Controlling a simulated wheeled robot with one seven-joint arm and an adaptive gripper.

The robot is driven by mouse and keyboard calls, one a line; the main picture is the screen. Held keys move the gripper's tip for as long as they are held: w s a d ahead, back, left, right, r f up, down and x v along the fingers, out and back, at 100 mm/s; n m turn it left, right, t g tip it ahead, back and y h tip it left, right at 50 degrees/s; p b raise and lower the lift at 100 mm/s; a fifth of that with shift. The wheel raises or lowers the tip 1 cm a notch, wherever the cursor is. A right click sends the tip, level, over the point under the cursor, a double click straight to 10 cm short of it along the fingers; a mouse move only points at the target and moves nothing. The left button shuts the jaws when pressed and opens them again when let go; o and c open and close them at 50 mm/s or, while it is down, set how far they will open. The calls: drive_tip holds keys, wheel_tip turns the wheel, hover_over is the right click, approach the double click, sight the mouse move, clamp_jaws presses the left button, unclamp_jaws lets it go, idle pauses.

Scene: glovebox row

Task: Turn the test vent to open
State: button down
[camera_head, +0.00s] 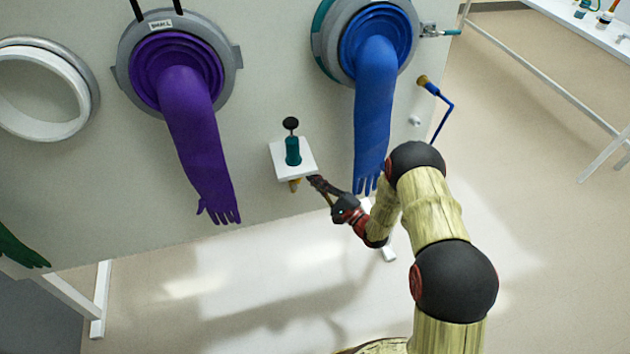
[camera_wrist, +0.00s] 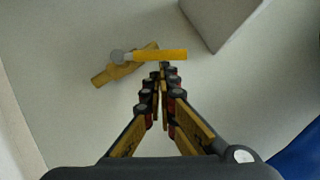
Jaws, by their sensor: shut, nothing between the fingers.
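A small brass valve with a yellow lever, which looks like the test vent, sits on the panel under a small white shelf. In the head view (camera_head: 294,186) it is tiny. In the wrist view its brass body (camera_wrist: 104,77) runs diagonally, and its yellow lever (camera_wrist: 160,55) lies nearly level across the picture, at an angle to the body. My gripper (camera_head: 312,180) is shut and empty just right of the valve; in the wrist view its fingertips (camera_wrist: 163,68) meet just below the lever's middle. I cannot tell whether they touch it.
The white shelf (camera_head: 307,163) carries a teal bottle (camera_head: 292,152) with a black top, above my gripper. A blue glove (camera_head: 372,120) hangs close on the right, a purple glove (camera_head: 195,140) on the left. A blue crank (camera_head: 443,115) juts out at the panel's right edge.

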drive_tip(key=shift+r+n, duration=0.25)
drive_tip(key=shift+n, duration=0.15)
drive_tip(key=shift+a+r+n+g+p, duration=0.25)
drive_tip(key=shift+r+n+g+p, duration=0.2)
drive_tip(key=shift+n+p, duration=0.4)
drive_tip(key=a+n+p, duration=0.1)
drive_tip(key=r+n+g+h+p, duration=0.1)
drive_tip(key=p, duration=0.1)
drive_tip(key=shift+s+a+r+g+p, duration=0.1)
drive_tip(key=shift+a+r+g+p, duration=0.15)
drive_tip(key=shift+a+p, duration=0.1)
idle(0.5)
